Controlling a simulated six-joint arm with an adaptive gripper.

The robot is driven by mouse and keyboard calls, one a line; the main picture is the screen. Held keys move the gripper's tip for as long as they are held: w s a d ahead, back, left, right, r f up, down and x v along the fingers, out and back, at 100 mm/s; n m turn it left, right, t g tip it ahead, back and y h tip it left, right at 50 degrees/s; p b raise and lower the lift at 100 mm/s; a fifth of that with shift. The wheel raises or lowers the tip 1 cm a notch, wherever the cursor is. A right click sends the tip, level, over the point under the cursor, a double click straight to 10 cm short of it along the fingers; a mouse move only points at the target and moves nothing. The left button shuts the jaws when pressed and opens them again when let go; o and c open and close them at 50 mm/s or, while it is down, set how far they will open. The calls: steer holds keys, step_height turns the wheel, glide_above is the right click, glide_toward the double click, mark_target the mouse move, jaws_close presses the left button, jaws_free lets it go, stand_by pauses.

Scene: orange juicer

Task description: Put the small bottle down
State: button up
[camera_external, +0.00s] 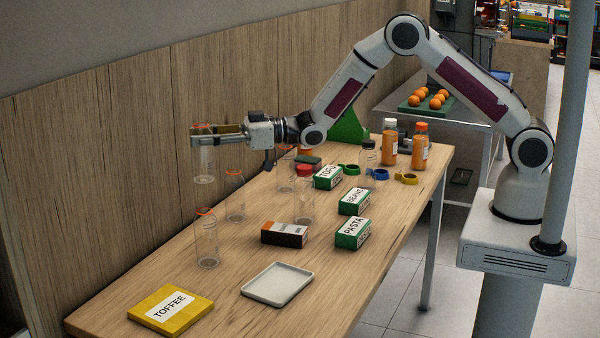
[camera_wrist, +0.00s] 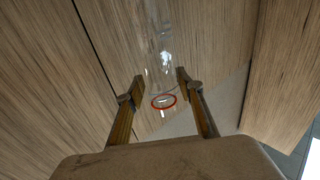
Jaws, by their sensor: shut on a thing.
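A small clear bottle (camera_external: 204,165) with an orange ring at its top hangs upright in my gripper (camera_external: 218,133), near the back left of the table. My gripper is shut around the upper part of the bottle. The bottle's base looks to be above the table top, though its exact height is hard to tell. In the wrist view the bottle's orange ring (camera_wrist: 164,101) and clear body (camera_wrist: 163,60) show between the two fingers (camera_wrist: 160,88).
Clear orange-ringed bottles stand close by, one below right (camera_external: 235,203) and one in front (camera_external: 207,240). A red-capped bottle (camera_external: 304,200), a dark box (camera_external: 284,234), a white tray (camera_external: 277,284) and a yellow TOFFEE box (camera_external: 171,309) are on the table (camera_external: 222,290). A wooden wall (camera_external: 110,150) is behind.

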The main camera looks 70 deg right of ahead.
steer(key=s+a+n+g+y, duration=0.1)
steer(key=s+a, duration=0.3)
steer(key=a, duration=0.7)
steer(key=s+a, duration=0.4)
steer(key=a, duration=0.7)
steer(key=s+a+n+g+y, duration=0.1)
steer(key=s+a, duration=0.3)
steer(key=a, duration=0.6)
steer(key=shift+w+a+f, duration=0.1)
steer(key=shift+f, duration=1.35)
steer(key=shift+w+a+f, duration=0.1)
steer(key=shift+f, duration=1.3)
step_height(320, 180, down, 6)
steer(key=shift+f, duration=0.15)
steer(key=shift+f, duration=0.1)
steer(key=shift+f, duration=1.75)
steer(key=shift+f, duration=0.15)
